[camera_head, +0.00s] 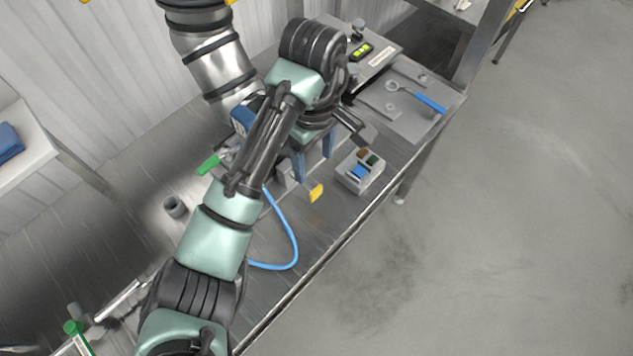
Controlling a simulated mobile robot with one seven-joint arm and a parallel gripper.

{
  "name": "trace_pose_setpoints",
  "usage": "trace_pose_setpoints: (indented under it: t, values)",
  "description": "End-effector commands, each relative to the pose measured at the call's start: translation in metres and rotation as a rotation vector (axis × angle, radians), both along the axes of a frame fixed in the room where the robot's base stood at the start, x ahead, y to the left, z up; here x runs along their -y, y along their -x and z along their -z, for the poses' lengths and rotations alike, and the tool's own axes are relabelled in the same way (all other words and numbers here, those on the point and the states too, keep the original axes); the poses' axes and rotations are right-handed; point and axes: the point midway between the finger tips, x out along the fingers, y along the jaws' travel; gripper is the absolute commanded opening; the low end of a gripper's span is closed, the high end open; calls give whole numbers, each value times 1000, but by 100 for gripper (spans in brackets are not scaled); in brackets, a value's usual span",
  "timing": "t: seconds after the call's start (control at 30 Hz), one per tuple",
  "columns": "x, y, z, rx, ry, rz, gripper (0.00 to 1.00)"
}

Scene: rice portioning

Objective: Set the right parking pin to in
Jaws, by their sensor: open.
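My gripper (314,158) points down over the steel bench, its two blue fingers apart. A grey block (285,180) stands below and between the fingers, partly hidden by them and by my arm. A yellow tab (316,193) sticks out at the block's front, just below the fingers; I cannot tell whether it touches them. No parking pin can be made out for certain, and its in or out position cannot be read. A green handle (208,164) shows left of my arm, behind it.
A grey box with coloured buttons (359,172) stands right of the gripper. A plate (408,120) with a blue-handled tool (428,102) lies at the back right. A blue hose (294,245) loops over the bench (320,225). A small grey cup (174,206) stands at left.

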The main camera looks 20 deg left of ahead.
Motion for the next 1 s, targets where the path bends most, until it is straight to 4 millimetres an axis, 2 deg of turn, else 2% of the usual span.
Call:
trace_pose_setpoints:
  t: [0.03,0.13,0.4,0.53,0.7,1.0]
  values:
    - [2,0,14,-1,3,2,72]
    - [0,0,27,-2,2,1,72]
    - [0,0,83,2,0,2,72]
    - [1,0,102,2,0,4,72]
    - [1,-1,116,5,0,5,72]
    - [1,-1,118,7,-1,5,72]
